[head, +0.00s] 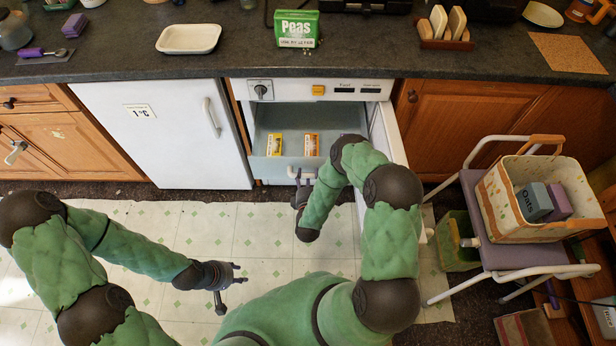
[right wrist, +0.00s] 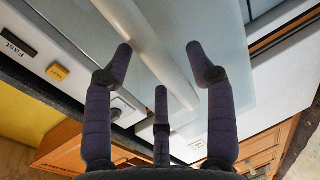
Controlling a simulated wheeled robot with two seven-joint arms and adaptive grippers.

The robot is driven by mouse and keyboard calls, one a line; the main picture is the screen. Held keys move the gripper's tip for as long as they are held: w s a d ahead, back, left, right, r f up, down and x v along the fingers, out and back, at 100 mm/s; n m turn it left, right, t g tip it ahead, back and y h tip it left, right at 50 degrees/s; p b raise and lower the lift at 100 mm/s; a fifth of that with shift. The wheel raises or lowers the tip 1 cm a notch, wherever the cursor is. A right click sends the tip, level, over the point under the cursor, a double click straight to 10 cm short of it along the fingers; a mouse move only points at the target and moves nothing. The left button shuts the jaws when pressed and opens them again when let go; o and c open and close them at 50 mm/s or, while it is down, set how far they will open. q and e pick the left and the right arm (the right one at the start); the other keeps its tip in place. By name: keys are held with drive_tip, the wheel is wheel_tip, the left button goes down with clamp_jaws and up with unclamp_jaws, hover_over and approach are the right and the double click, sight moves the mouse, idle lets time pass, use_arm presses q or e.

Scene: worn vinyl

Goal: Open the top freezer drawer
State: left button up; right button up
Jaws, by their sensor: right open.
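The freezer's white door (head: 387,130) stands open to the right. Inside is a pale blue-grey drawer (head: 262,168), with a yellow packet (head: 275,145) and an orange packet (head: 311,145) showing in the compartment. A white bar handle (right wrist: 158,50) crosses the pale drawer front in the right wrist view. My right gripper (right wrist: 160,68) is open, its fingers on either side of the bar and not closed on it. In the head view my right gripper (head: 303,188) is at the handle, partly hidden by my arm. My left gripper (head: 232,284) is open and empty over the floor.
A white fridge (head: 160,130) stands left of the freezer, under the dark worktop (head: 235,58). A green Peas pack (head: 296,28) is on the worktop. A step chair (head: 490,250) with a basket (head: 510,222) stands at right, beside a green bin (head: 457,240).

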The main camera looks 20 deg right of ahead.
drive_tip(key=v, duration=1.2)
drive_tip(key=a+f+m+g+y+p, duration=0.2)
drive_tip(key=a+f+m+g+y, duration=0.2)
drive_tip(key=a+m+g+y, duration=0.3)
drive_tip(key=s+a+r+m+g+y, duration=0.2)
drive_tip(key=s+m+g, duration=0.1)
drive_tip(key=s, duration=0.3)
drive_tip(key=s+a+r+m+g+y, duration=0.1)
drive_tip(key=s+a+r+m+g, duration=0.1)
drive_tip(key=s+m, duration=0.3)
drive_tip(key=shift+s+r+g+y+p, duration=0.4)
drive_tip(key=shift+s+r+g, duration=0.35)
drive_tip(key=shift+r+g, duration=0.05)
